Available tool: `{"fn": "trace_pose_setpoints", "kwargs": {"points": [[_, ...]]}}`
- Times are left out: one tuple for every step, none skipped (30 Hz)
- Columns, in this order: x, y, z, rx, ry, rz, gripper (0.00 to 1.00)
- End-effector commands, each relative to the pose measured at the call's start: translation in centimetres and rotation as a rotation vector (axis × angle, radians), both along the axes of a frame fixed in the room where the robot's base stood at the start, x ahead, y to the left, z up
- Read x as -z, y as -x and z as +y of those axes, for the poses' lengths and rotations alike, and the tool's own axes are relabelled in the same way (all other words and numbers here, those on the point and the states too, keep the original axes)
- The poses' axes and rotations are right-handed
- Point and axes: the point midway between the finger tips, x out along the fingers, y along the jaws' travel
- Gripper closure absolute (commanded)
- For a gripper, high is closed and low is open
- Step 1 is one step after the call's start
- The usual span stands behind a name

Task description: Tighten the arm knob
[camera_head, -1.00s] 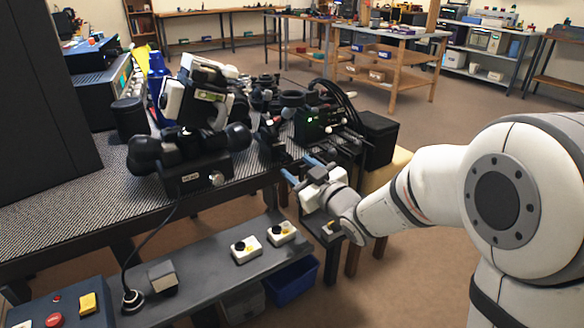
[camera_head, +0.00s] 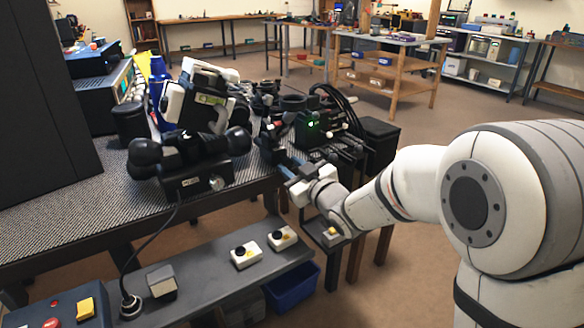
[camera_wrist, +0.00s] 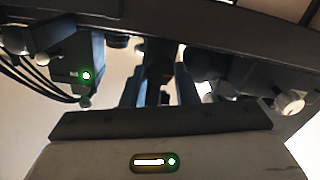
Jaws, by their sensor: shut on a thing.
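My gripper (camera_head: 286,164) reaches in from the right to the dark apparatus (camera_head: 272,140) on the bench's right edge. Its blue-grey fingers point left, away from my arm. In the wrist view, my gripper (camera_wrist: 160,82) is shut on a small dark part between the two fingers, seemingly the arm knob (camera_wrist: 160,70). The knob's shape is hard to make out in the shadow, and the fingers hide it in the head view.
A black box with a silver knob (camera_head: 217,183) stands left of my gripper; a green-lit unit (camera_head: 311,127) with cables stands behind it. A dark bar (camera_wrist: 200,20) crosses above the fingers. A lower shelf (camera_head: 205,271) holds two white button boxes.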

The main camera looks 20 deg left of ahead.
Motion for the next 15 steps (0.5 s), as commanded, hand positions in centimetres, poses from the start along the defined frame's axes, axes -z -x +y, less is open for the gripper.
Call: {"fn": "trace_pose_setpoints", "kwargs": {"points": [[0.00,-0.02,-0.04,0.001,0.000,0.000,0.88],[0.00,-0.03,-0.05,0.001,0.000,0.000,0.91],[0.00,-0.03,-0.05,0.001,0.000,0.000,0.94],[-0.01,-0.03,-0.05,0.001,0.000,0.000,0.96],[0.00,-0.08,0.16,0.002,-0.001,0.000,0.96],[-0.01,-0.07,0.06,0.002,-0.001,0.000,0.96],[-0.02,-0.07,0.02,0.002,-0.002,0.001,0.96],[-0.03,-0.06,0.00,0.002,-0.003,0.003,0.96],[-0.05,-0.06,-0.02,0.002,-0.006,0.006,0.96],[-0.05,-0.06,-0.04,0.002,-0.008,0.009,0.96],[-0.06,-0.06,-0.05,0.002,-0.013,0.014,0.96],[-0.06,-0.06,-0.06,0.002,-0.020,0.023,0.96],[-0.07,-0.06,-0.08,0.002,-0.026,0.029,0.96],[-0.08,-0.07,-0.08,0.002,-0.033,0.038,0.96],[-0.09,-0.07,-0.10,0.002,-0.044,0.052,0.96]]}}
